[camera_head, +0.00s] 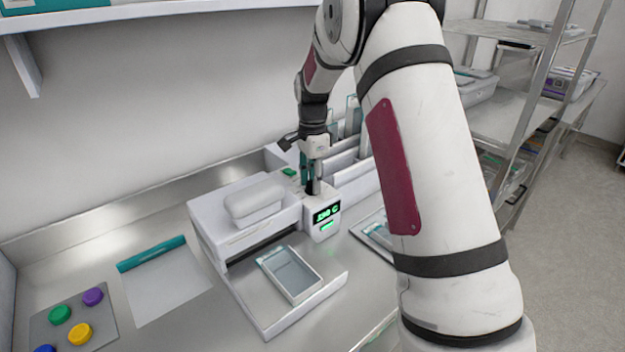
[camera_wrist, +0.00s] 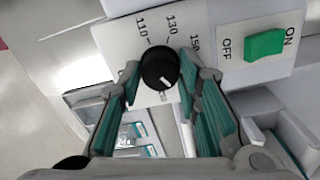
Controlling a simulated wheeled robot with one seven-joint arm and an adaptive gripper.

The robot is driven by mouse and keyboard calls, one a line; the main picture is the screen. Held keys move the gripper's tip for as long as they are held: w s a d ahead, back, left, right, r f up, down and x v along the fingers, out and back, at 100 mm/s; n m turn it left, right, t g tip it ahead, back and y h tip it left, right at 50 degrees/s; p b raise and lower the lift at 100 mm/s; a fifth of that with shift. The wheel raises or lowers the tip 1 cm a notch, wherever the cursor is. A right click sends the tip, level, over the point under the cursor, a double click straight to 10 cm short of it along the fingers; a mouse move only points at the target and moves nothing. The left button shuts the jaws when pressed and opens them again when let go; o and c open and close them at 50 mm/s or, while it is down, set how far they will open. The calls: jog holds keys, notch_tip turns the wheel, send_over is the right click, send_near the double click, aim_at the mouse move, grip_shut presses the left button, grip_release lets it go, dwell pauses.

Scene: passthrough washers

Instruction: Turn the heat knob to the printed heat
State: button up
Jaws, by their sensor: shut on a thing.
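The black heat knob (camera_wrist: 163,66) sits on a white panel printed with 110, 130 and 150 around it. A small white mark shows on the knob's lower part in the wrist view, with blurred print just below. My gripper (camera_wrist: 160,72) is shut on the knob, with teal finger pads at its left and right. In the head view my gripper (camera_head: 311,178) points down onto the white sealer (camera_head: 215,222), and the knob is mostly hidden. A display (camera_head: 327,213) on the sealer's front shows green characters, too small to read surely.
A green ON/OFF switch (camera_wrist: 265,44) is right of the knob. A tray with clear lid (camera_head: 291,274) lies at the sealer's front. A teal-edged sheet (camera_head: 165,285) and a button plate (camera_head: 58,318) lie left. Upright white dividers (camera_head: 350,160) stand close behind my gripper.

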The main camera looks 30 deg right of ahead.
jog(key=shift+n, duration=0.3)
jog(key=n+b, duration=0.1)
jog(key=n, duration=0.2)
jog(key=shift+n, duration=0.3)
jog(key=shift+n+b, duration=0.3)
jog(key=shift+n, duration=1.5)
jog(key=o, duration=1.2)
jog(key=shift+c, duration=0.2)
notch_tip(320, 180, up, 12)
